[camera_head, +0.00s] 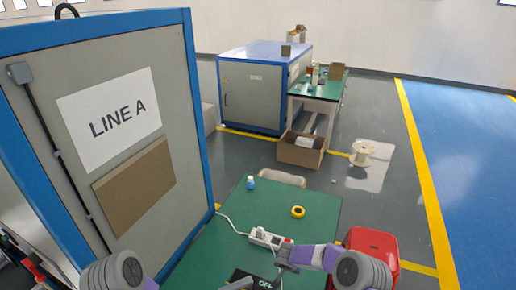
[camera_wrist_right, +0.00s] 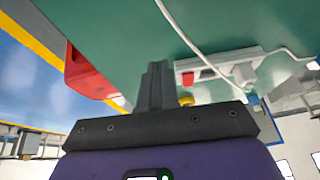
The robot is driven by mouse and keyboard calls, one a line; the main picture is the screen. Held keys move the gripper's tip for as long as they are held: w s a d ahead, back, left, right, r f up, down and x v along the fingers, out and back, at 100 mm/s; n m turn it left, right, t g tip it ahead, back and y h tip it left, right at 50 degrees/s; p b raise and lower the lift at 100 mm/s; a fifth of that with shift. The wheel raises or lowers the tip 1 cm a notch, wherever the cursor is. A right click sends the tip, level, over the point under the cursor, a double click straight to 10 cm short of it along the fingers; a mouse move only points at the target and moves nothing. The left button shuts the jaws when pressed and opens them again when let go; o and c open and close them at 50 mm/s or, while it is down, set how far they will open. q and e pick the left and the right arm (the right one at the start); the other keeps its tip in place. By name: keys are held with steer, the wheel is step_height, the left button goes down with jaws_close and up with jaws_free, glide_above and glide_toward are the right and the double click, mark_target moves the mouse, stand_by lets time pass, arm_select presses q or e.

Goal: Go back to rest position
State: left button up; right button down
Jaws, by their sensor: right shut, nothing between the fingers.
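My right gripper (camera_head: 284,258) is over the green table (camera_head: 232,205), close to the right end of a white power strip (camera_head: 262,236) with a red switch. In the right wrist view its fingers (camera_wrist_right: 154,85) are together with nothing between them, and the power strip (camera_wrist_right: 220,68) lies beside them. I cannot tell how far the fingers are from the strip. My left arm enters at the bottom left of the head view. A grey part at the bottom edge may be its gripper (camera_head: 238,284), but its fingers cannot be made out.
A dark "OFF" panel (camera_head: 258,279) is at the bottom edge. White cable (camera_head: 229,222) runs to the strip.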

steer(key=s+a+f+y+b, duration=0.1)
steer(key=s+a+b, duration=0.1)
steer(key=s, duration=0.3)
steer(key=s+a+f+n+y+b, duration=0.1)
steer(key=s+a+y+b, duration=0.1)
steer(key=s, duration=0.3)
steer(key=s+a+f+y+b, duration=0.1)
steer(key=s+a+b, duration=0.1)
steer(key=s, duration=0.4)
steer(key=shift+a+f+n+y, duration=0.3)
steer(key=shift+a+f, duration=0.05)
steer(key=shift+a, duration=0.2)
steer(key=s+d+f+g+b, duration=0.1)
steer(key=s+f, duration=0.2)
steer(key=s, duration=0.3)
steer(key=s+d+f+g+b, duration=0.1)
steer(key=s+d+f, duration=0.1)
steer(key=s, duration=0.5)
steer(key=s+d+f+g+y+b, duration=0.1)
steer(key=s+f+g, duration=0.1)
steer(key=s+f, duration=0.2)
steer(key=shift+s+d+f, duration=0.35)
steer(key=shift+s+d, duration=0.05)
steer(key=shift+s, duration=0.85)
